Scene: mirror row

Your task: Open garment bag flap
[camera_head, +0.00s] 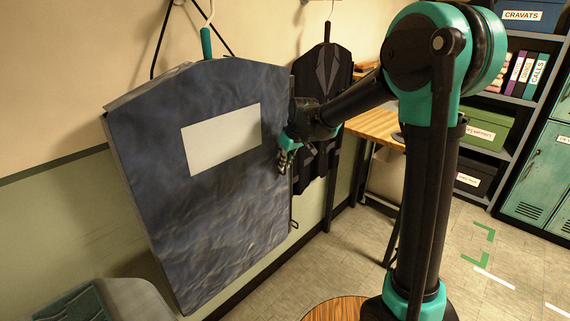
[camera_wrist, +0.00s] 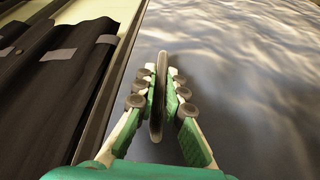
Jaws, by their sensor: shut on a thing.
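The blue garment bag (camera_head: 215,225) hangs on the wall from a hanger with a teal neck (camera_head: 206,43). Its front flap (camera_head: 140,150) is a broad, rippled panel with a blank pale label (camera_head: 221,139); it looks closed, lying flat over the bag. In the wrist view the flap's surface (camera_wrist: 250,75) fills the right side. My gripper (camera_head: 286,160) is at the flap's right edge. In the wrist view my gripper (camera_wrist: 159,98) has its fingers closed on both sides of a thin, dark, upright pull (camera_wrist: 162,62). How the pull joins the flap is hidden.
A dark jacket (camera_head: 322,85) hangs just right of the bag. A wooden table (camera_head: 378,125) and shelves with boxes (camera_head: 484,130) stand behind my arm. A grey chair (camera_head: 140,300) is at lower left, a round wooden top (camera_head: 335,308) below. Floor at right is clear.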

